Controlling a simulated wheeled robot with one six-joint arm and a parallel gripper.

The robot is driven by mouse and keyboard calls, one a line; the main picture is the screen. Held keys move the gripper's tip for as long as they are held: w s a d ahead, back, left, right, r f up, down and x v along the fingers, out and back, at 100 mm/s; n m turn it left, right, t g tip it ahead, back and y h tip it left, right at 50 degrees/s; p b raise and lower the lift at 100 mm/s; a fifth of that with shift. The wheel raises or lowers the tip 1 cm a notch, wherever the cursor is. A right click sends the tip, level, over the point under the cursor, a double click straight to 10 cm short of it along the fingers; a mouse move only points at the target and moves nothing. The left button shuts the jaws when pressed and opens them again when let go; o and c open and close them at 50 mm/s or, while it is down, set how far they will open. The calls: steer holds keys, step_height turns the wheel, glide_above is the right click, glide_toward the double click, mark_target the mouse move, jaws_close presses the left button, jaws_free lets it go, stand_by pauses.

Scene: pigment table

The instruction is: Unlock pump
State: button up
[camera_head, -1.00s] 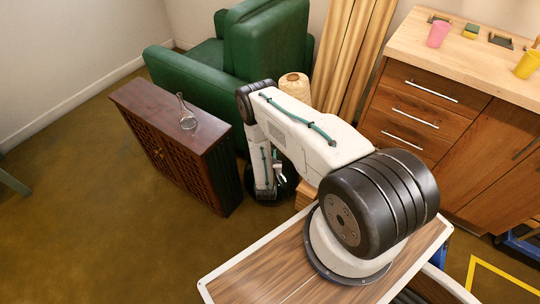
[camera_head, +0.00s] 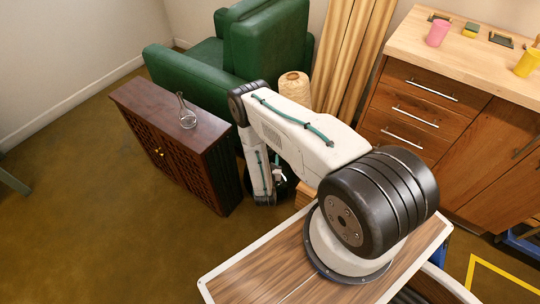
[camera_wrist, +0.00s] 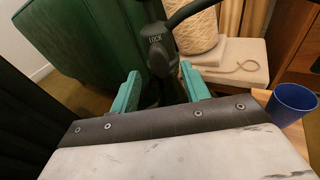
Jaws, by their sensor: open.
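The pump, a dark glossy piece with the word LOCK on its collar (camera_wrist: 157,50), stands at the top middle of the wrist view. A curved dark spout or tube reaches up to the right from it. My gripper (camera_wrist: 160,72) has its two teal fingers apart, one on each side of the pump's dark body. I cannot tell whether either finger touches it. The pump's lower part is hidden behind my gripper. In the head view my arm covers most of the spot between the dark cabinet and the yarn cone, and the pump is not clear there.
A green armchair (camera_head: 264,50) stands behind. A dark cabinet (camera_head: 160,105) with a glass flask (camera_head: 187,112) on top is left of my arm. A yarn cone (camera_head: 294,88) is close behind. A blue cup (camera_wrist: 291,104) shows at right. Open floor lies at left.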

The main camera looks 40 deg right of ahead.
steer(key=v, duration=0.4)
steer(key=shift+s, duration=0.1)
steer(key=shift+f, duration=0.1)
stand_by(0.3)
